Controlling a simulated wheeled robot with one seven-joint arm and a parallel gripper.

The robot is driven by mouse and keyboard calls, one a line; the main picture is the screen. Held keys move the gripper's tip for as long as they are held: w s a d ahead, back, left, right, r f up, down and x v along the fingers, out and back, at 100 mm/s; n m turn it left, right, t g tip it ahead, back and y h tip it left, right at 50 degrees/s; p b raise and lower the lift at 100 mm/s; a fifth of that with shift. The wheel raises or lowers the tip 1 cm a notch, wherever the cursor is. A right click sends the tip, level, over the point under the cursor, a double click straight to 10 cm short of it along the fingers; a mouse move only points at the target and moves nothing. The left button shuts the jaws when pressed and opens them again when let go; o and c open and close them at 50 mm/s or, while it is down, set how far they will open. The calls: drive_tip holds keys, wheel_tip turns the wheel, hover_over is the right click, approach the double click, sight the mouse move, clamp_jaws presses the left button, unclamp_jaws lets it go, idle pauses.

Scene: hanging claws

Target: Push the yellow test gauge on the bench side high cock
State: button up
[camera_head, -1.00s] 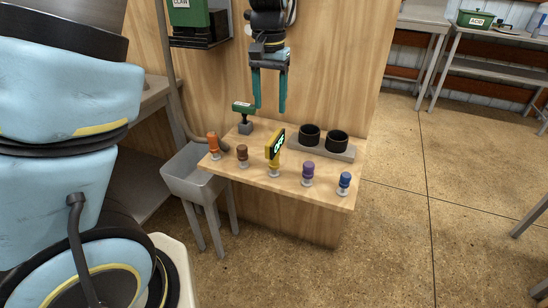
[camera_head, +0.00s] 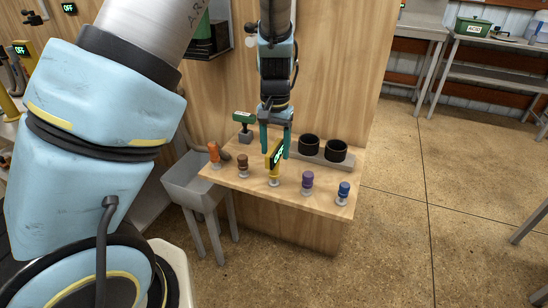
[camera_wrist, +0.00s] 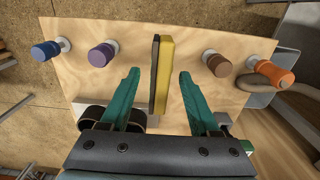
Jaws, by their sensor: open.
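The yellow gauge (camera_head: 274,160) stands upright at the middle of the small wooden bench (camera_head: 320,200), with a lit display on its face. In the wrist view the yellow gauge (camera_wrist: 165,75) is seen from above as a slim block between the finger lines. My gripper (camera_head: 275,150) is open, pointing down with one teal finger at each side of the gauge's top. In the wrist view my gripper (camera_wrist: 157,85) shows a gap between each finger and the gauge. I cannot tell which cock is the one named bench side high.
Orange (camera_head: 214,153), brown (camera_head: 243,163), purple (camera_head: 308,181) and blue (camera_head: 344,190) knobs stand along the bench's front. Two black cups (camera_head: 322,148) and a green-topped lever (camera_head: 244,122) are behind. A grey sink (camera_head: 190,180) is at left.

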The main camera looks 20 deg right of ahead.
drive_tip(key=shift+f, duration=0.35)
idle(0.5)
